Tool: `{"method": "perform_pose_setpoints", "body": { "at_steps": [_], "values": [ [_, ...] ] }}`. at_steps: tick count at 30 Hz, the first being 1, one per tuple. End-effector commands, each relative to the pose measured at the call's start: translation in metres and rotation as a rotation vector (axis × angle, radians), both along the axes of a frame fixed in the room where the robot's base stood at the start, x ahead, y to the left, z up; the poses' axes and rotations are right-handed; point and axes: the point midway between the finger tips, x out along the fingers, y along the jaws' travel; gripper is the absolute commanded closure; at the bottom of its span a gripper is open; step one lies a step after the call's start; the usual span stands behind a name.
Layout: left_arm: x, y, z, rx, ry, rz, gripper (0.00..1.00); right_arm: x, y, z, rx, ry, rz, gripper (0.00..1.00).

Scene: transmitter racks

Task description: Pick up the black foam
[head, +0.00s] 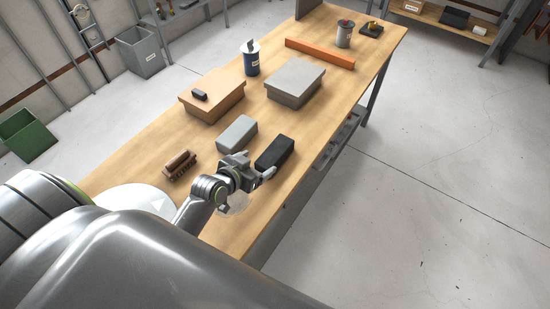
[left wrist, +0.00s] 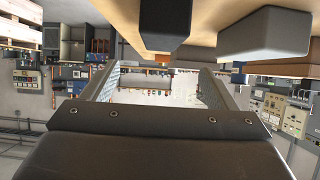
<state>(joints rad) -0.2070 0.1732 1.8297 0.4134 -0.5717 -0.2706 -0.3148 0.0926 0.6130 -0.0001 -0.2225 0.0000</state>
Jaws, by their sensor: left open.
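The black foam (head: 275,152) is a dark block lying on the wooden table (head: 222,228) near its right edge. The right gripper is not in view.
A grey block (head: 237,132) lies just left of the foam, and a brown brush (head: 180,163) is farther left. A cardboard box (head: 213,97), grey box (head: 295,83), blue canister (head: 251,60) and orange bar (head: 320,53) stand behind. The floor right of the table is clear.

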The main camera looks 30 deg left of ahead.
Motion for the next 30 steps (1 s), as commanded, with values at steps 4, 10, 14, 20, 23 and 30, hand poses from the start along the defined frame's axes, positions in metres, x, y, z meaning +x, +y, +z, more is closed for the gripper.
{"method": "perform_pose_setpoints", "body": {
  "at_steps": [4,10,14,20,23,30],
  "values": [
    [0.025,-0.003,-0.018,0.000,-0.003,0.000,0.20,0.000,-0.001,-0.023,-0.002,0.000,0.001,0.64],
    [0.046,-0.006,-0.028,0.001,-0.002,0.000,0.20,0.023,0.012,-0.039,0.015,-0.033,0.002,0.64],
    [0.052,-0.007,-0.029,0.001,0.000,0.000,0.20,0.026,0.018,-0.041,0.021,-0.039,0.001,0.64],
    [0.062,-0.009,-0.036,0.001,-0.001,0.000,0.20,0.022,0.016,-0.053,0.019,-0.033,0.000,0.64],
    [0.073,-0.011,-0.042,0.001,-0.003,-0.001,0.20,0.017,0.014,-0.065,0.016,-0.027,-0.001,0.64],
    [0.094,-0.014,-0.052,0.002,-0.001,0.000,0.20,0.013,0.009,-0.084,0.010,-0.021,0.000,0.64]
  ]
}}
